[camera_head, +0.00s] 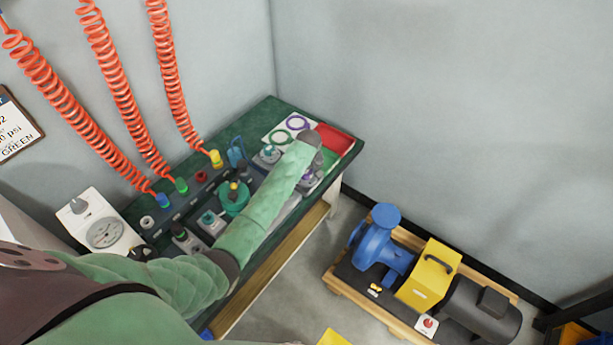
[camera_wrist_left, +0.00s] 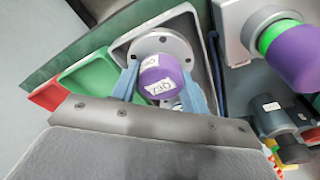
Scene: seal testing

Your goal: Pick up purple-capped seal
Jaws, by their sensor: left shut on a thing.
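The purple-capped seal (camera_wrist_left: 160,78) shows in the left wrist view, with a white label on its purple top and a grey round flange behind it. It is in a grey tray (camera_wrist_left: 207,58). My left gripper (camera_wrist_left: 160,88) has its two blue fingers on either side of the purple cap, shut on it. In the head view my left arm reaches across the bench and its hand (camera_head: 306,178) is at the right end, mostly hiding the seal. I cannot tell if the seal is lifted off the tray. My right gripper is not in view.
A green tray (camera_wrist_left: 88,75) and a red tray (camera_head: 334,138) adjoin. Red coiled hoses (camera_head: 120,90) hang over the bench. A blue pump (camera_head: 380,245) sits on a pallet.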

